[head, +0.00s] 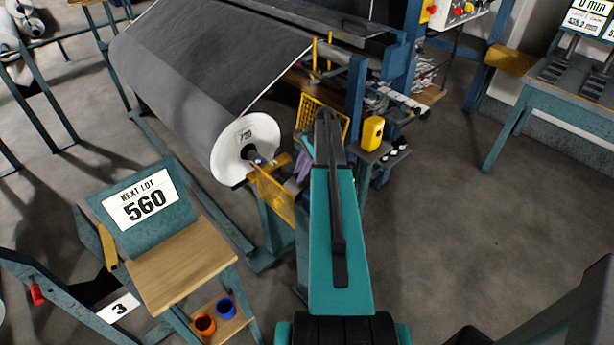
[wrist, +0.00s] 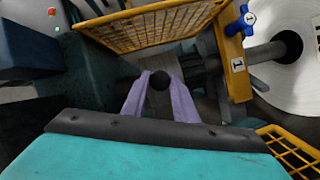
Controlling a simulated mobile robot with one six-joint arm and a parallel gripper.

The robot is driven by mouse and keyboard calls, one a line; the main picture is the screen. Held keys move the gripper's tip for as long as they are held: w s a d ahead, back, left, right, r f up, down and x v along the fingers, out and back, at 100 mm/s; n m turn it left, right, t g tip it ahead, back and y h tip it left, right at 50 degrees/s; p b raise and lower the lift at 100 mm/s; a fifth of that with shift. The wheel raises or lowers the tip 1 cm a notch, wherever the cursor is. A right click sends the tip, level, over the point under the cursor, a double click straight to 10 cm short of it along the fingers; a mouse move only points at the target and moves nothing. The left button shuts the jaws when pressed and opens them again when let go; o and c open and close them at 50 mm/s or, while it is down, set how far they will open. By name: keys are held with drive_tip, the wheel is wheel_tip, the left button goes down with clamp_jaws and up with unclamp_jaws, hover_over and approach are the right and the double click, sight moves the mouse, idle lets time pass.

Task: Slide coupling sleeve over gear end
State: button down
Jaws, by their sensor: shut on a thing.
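Whether the knob joins that part, I cannot tell. A grey roll shaft (wrist: 266,53) runs from the bracket into the roll core at right. The gear end is not clearly distinguishable. In the head view my gripper (head: 304,165) is partly hidden by my arm, right of the roll's shaft end (head: 252,155).
A yellow mesh guard (wrist: 150,27) stands just beyond my gripper. Another yellow mesh (wrist: 290,152) is at the lower right. A blue knob (wrist: 240,20) tops the bracket. The large grey roll (head: 195,85) fills the left in the head view. Open floor (head: 450,220) lies right.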

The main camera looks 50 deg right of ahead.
drive_tip(key=shift+w+r, duration=0.1)
drive_tip(key=shift+w, duration=0.7)
drive_tip(key=c, duration=1.7)
unclamp_jaws()
drive_tip(key=shift+w, duration=0.1)
drive_tip(key=shift+d, duration=0.1)
drive_tip(key=shift+b+v, duration=0.3)
drive_tip(key=shift+v, duration=0.5)
drive_tip(key=b+v, duration=0.2)
drive_tip(key=v, duration=1)
